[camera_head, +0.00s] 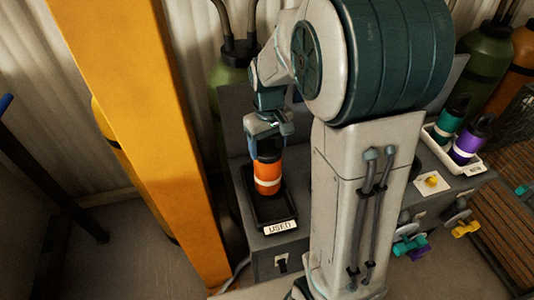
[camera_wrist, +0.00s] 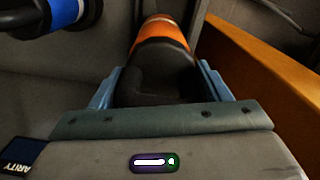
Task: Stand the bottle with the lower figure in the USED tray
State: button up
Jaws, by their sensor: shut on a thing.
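My gripper (camera_head: 268,130) is shut on an orange bottle (camera_head: 268,178) with a dark top and a pale band. The bottle is upright, over or in the black tray (camera_head: 277,218) with the label USED; I cannot tell if its base touches the tray floor. In the wrist view the orange bottle (camera_wrist: 162,40) sits between my blue-grey fingers. A teal bottle (camera_head: 448,122) and a purple bottle (camera_head: 467,148) stand in a white tray (camera_head: 440,150) on the right. No figure is readable on any bottle.
A thick yellow post (camera_head: 140,130) rises left of the USED tray. A green cylinder (camera_head: 231,78) stands behind it. A white card with a yellow thing (camera_head: 431,182) lies on the right. Coloured handles (camera_head: 410,246) stick out below. A blue object with a black end (camera_wrist: 64,12) shows in the wrist view.

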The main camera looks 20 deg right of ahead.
jog(key=shift+s+a+f, duration=0.1)
jog(key=shift+a+f, duration=0.1)
jog(key=shift+f, duration=0.3)
jog(key=shift+f+p, duration=0.35)
jog(key=shift+f, duration=1.4)
jog(key=o, duration=1.8)
jog(key=shift+o, duration=0.2)
